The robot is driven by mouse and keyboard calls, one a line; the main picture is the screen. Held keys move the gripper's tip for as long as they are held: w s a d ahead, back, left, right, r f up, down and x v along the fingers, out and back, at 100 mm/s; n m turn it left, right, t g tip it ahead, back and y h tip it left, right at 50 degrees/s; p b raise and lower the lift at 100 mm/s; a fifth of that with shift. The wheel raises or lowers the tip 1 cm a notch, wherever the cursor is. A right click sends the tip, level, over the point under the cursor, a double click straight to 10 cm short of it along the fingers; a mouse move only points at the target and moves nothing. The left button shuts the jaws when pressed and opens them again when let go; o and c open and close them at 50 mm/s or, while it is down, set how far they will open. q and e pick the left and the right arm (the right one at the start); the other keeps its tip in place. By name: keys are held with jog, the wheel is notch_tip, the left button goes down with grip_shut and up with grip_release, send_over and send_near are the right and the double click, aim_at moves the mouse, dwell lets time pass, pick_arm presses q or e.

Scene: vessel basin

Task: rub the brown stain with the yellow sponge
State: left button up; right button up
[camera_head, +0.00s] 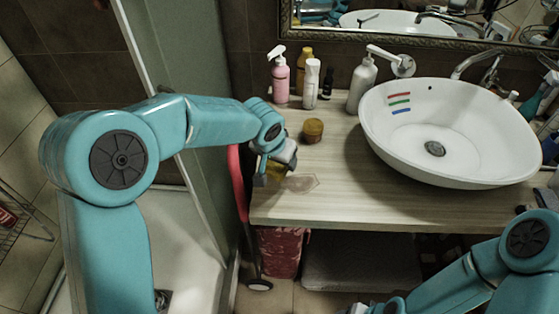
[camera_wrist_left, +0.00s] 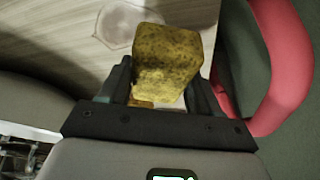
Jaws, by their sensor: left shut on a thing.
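The yellow sponge (camera_wrist_left: 168,58) is a dark-speckled block held between the fingers of my left gripper (camera_wrist_left: 163,92), which is shut on it. In the head view the sponge (camera_head: 274,170) shows only partly below the left gripper (camera_head: 268,167), at the left end of the wooden counter. The brown stain (camera_head: 301,183) is a faint patch with a darker outline on the counter, just right of the sponge. In the left wrist view the stain (camera_wrist_left: 116,24) lies beyond the sponge, which overlaps its edge; contact cannot be told. My right arm's end is at the bottom edge, its jaws unclear.
The wooden counter (camera_head: 345,205) carries a round brown jar (camera_head: 313,130), a pink bottle (camera_head: 281,80), other bottles and a white basin (camera_head: 450,135) with coloured stripes. A red curved thing (camera_wrist_left: 283,65) stands beside the counter's left edge. Bare counter lies right of the stain.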

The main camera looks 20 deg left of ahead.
pick_arm(q)
jog(key=shift+r, duration=0.7)
jog(key=shift+s+a+r+p, duration=0.1)
jog(key=shift+r+p, duration=0.45)
jog(key=shift+f, duration=0.1)
